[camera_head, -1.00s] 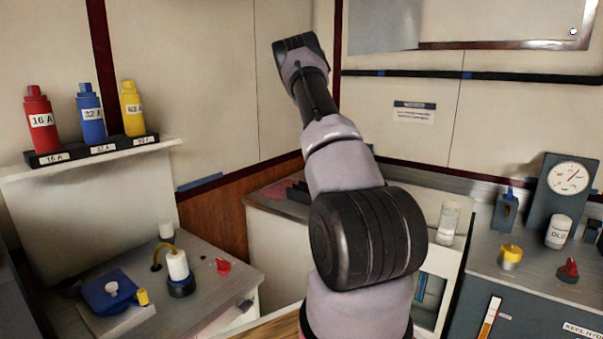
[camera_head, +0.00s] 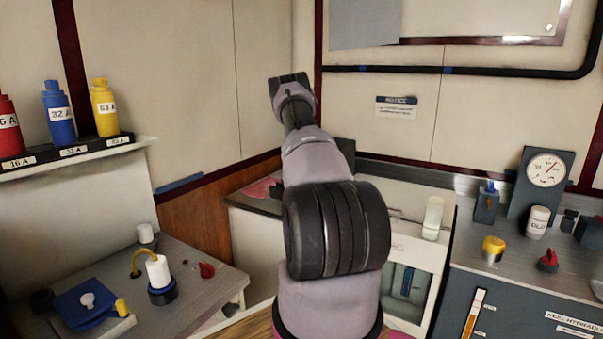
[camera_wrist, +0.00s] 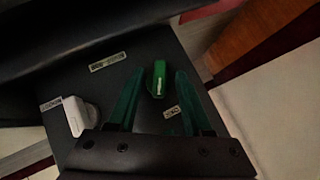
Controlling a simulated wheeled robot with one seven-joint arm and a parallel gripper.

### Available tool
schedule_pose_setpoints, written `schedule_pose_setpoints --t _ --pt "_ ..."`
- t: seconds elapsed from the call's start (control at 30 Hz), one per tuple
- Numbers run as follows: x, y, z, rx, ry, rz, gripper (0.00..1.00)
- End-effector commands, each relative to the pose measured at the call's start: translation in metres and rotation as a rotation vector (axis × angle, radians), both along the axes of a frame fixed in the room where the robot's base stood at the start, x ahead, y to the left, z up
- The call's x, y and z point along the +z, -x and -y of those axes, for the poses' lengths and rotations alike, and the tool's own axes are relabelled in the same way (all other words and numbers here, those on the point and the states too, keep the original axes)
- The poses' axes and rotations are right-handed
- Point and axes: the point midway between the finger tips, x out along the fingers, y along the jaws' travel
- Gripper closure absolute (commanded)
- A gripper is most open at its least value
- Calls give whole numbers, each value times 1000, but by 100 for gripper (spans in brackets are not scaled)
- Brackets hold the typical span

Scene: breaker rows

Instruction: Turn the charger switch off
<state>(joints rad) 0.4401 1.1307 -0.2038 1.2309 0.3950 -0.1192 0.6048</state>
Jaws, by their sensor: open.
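In the wrist view a dark panel (camera_wrist: 88,92) carries a green switch (camera_wrist: 159,79) with a pale mark on it and a white knob (camera_wrist: 75,115) to its left. Small labels lie beside them, too blurred to read, so I cannot tell which one is marked charger. My gripper (camera_wrist: 154,76) is open and empty. Its two green fingers lie on either side of the green switch in the picture; I cannot tell how far they are above the panel. In the head view my arm hides the gripper.
A left bench (camera_head: 207,263) holds a blue box (camera_head: 85,303) and a white-topped plug (camera_head: 158,272). The right counter (camera_head: 577,268) carries a gauge (camera_head: 546,170), a white jar (camera_head: 537,221) and a yellow-topped knob (camera_head: 493,248).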

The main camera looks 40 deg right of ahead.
Motion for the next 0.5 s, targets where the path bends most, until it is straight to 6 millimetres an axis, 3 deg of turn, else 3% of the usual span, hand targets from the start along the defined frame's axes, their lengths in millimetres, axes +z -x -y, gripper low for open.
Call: schedule_pose_setpoints --t 0.37,0.5 --pt "-4 -4 3 1 1 -1 50" --pt "-4 -4 3 1 1 -1 100"
